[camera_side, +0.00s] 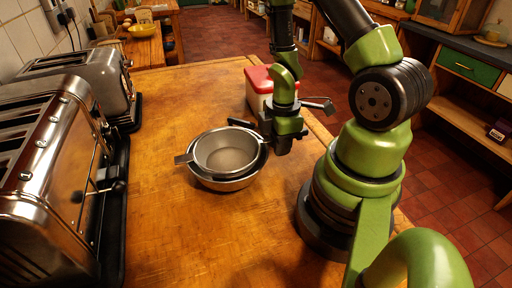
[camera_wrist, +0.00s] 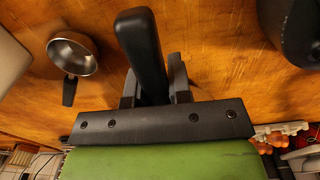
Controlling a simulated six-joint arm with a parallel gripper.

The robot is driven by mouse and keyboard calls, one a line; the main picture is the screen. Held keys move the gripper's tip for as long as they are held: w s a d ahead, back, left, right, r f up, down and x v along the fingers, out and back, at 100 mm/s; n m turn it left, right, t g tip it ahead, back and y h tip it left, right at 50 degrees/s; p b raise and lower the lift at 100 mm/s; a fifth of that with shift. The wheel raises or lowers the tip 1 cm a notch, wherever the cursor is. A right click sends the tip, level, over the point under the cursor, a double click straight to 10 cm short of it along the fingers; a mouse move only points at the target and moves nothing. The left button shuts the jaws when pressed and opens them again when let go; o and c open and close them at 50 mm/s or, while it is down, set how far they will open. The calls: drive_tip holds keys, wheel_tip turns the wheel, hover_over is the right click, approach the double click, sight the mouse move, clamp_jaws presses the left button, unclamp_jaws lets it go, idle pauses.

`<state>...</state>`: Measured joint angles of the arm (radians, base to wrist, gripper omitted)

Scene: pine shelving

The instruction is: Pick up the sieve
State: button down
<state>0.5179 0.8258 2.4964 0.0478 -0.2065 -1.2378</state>
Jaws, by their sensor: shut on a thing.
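The sieve (camera_side: 225,152) is a round metal bowl with a small lug on its left rim. It is roughly level in the side view, over a second metal bowl (camera_side: 224,184). I cannot tell whether the two touch. My gripper (camera_side: 283,140) is just right of the sieve and shut on its black handle (camera_wrist: 143,45). In the wrist view, the handle passes between the fingers of my gripper (camera_wrist: 153,88). The sieve's bowl is hidden in the wrist view.
A red-and-white box (camera_side: 259,88) stands behind my gripper. A small metal pan (camera_wrist: 72,54) with a dark handle lies near it. Two chrome toasters (camera_side: 50,170) line the left wall. The wooden counter (camera_side: 185,95) is clear behind and in front of the bowls.

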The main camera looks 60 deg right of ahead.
drive_tip(key=shift+r, duration=0.15)
wheel_tip(320, 180, up, 10)
drive_tip(key=shift+f, duration=0.15)
idle(0.3)
drive_tip(key=shift+s+a, duration=0.1)
idle(1.2)
idle(0.3)
drive_tip(key=shift+f, duration=0.15)
